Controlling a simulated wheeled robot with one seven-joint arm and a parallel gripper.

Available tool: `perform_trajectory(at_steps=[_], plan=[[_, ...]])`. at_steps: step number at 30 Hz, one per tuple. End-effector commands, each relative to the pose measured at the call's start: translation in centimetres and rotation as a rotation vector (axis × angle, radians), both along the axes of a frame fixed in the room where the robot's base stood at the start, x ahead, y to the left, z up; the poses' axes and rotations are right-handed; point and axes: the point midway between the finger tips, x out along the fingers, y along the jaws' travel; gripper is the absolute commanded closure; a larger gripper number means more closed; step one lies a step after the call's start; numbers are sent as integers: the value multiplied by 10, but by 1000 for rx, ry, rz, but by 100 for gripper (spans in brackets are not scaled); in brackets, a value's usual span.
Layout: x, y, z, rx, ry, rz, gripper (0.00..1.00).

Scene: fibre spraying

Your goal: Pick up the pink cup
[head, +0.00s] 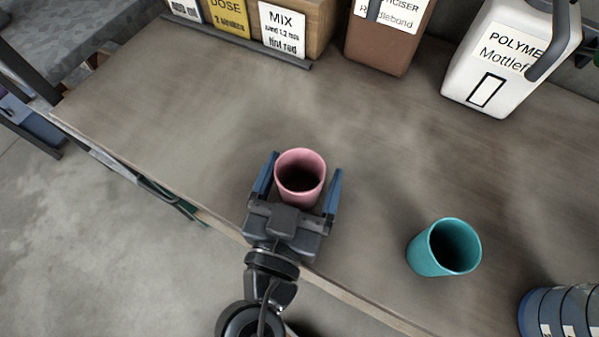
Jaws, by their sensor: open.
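The pink cup (300,190) stands upright on the workbench near its front edge, with its dark open mouth facing up. My gripper (306,170) is open, with one blue finger on the left of the cup and the other on the right. The cup sits between the fingers. A small gap shows on the right side; whether the left finger touches the cup I cannot tell. The cup's lower front is partly hidden by the gripper's body.
A teal cup (443,248) stands to the right. Blue stacked containers (562,312) are at the lower right corner. A white jug (505,60), a brown container (380,45) and a box with labels (283,32) line the back. The bench (165,110) is clear on the left.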

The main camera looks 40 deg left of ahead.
Motion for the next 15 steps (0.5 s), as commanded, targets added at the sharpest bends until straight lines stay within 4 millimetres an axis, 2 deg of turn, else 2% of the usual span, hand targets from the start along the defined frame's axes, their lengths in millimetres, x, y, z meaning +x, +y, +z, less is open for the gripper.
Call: perform_trajectory(at_steps=[3,10,15], plan=[[6,3,0,-1,0,1,10],[7,3,-1,0,0,1,11],[7,3,-1,0,0,1,28]])
